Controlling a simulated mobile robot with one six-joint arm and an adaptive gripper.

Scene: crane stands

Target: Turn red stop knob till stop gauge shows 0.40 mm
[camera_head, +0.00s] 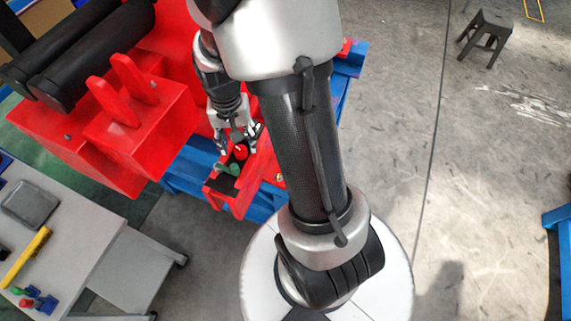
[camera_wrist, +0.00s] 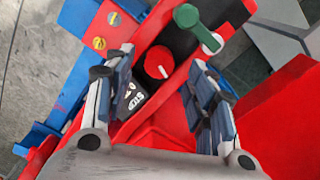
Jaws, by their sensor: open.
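The red stop knob (camera_wrist: 158,62) is round with a white line on its face, on a black strip of the red machine. It also shows in the head view (camera_head: 240,152). My gripper (camera_wrist: 161,64) is open, its fingers on either side of the knob in the wrist view, with gaps to it. In the head view my gripper (camera_head: 238,145) points down at the knob; I cannot tell the exact height gap. A black plate with white "STOP" lettering (camera_wrist: 137,98) lies beside the left finger, partly hidden. I see no readable stop gauge value.
A green-handled lever (camera_wrist: 198,28) sits close to the knob, also in the head view (camera_head: 228,168). Red machine housing (camera_head: 130,130) stands to the left. A grey table (camera_head: 75,235) with tools is at lower left; the floor at right is open, with a stool (camera_head: 486,35).

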